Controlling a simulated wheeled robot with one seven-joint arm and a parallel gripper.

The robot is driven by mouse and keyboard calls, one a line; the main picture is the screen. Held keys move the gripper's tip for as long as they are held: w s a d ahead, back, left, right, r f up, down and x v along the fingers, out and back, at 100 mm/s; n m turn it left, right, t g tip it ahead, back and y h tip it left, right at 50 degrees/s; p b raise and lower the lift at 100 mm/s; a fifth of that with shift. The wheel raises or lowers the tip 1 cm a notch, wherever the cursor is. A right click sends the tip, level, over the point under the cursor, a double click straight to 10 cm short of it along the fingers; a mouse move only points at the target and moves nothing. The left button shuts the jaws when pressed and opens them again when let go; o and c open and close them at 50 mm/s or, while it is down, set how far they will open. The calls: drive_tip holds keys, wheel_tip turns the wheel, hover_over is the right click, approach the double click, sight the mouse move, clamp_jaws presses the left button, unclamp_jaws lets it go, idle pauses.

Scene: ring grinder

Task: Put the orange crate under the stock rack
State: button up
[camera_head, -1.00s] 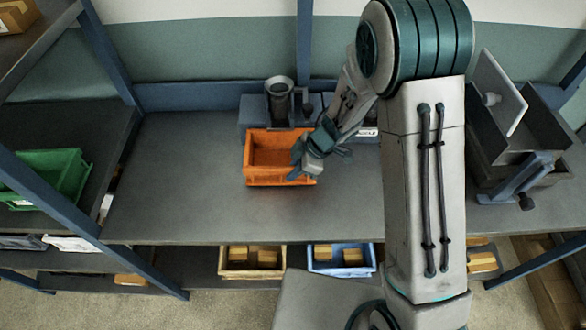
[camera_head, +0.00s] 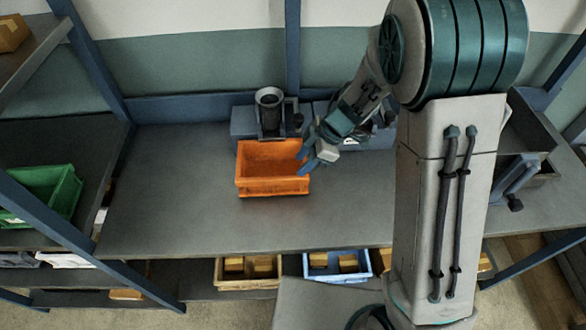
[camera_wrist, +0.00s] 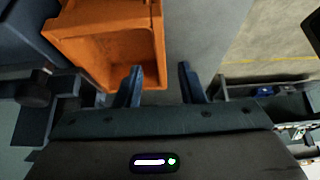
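The orange crate (camera_head: 272,187) sits upright on the grey workbench, in front of a grinder-like machine. It looks empty. My gripper (camera_head: 303,161) is at the crate's right side, tilted down toward its rim. In the wrist view the crate (camera_wrist: 92,22) fills the upper left, and my gripper (camera_wrist: 160,84) is open, its two fingers apart. The crate's right wall lies in the picture between the fingers; I cannot tell whether they touch it. A rack with blue posts and dark shelves (camera_head: 50,140) stands at the left, probably the stock rack; its floor space is mostly hidden.
A green crate (camera_head: 62,190) sits on the left rack. A grey machine (camera_head: 269,112) stands behind the orange crate. A yellow bin (camera_head: 248,283) and a blue bin (camera_head: 338,276) hold small boxes below the bench's front edge. The bench (camera_head: 180,200) is clear left of the crate.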

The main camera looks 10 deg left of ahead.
drive_tip(key=shift+v, duration=1.15)
drive_tip(key=w+d+r+m+t+h, duration=0.1)
drive_tip(key=w+d+r+m+t, duration=0.35)
drive_tip(key=r, duration=0.25)
drive_tip(key=w+d+r+m+t, duration=0.35)
drive_tip(key=w+r+t, duration=0.25)
drive_tip(key=r, duration=0.2)
drive_tip(key=s+d+r+m+t+h, duration=0.1)
drive_tip(key=s+d+r+m+h, duration=0.15)
drive_tip(key=d, duration=0.25)
drive_tip(key=s+d+r+m+t+h, duration=0.1)
drive_tip(key=s+d+r+m+h, duration=0.1)
drive_tip(key=d+m+h, duration=0.3)
drive_tip(key=s+d+f+m+g+y, duration=0.1)
drive_tip(key=s+f+m+g, duration=0.1)
drive_tip(key=s, duration=0.8)
drive_tip(key=s+d+f+m+g+y, duration=0.1)
drive_tip(key=s+m+g, duration=0.2)
drive_tip(key=s, duration=0.8)
drive_tip(key=shift+f+g+y, duration=0.35)
drive_tip(key=shift+f+g, duration=0.05)
drive_tip(key=shift+g, duration=0.65)
drive_tip(key=shift+s+d+f, duration=0.1)
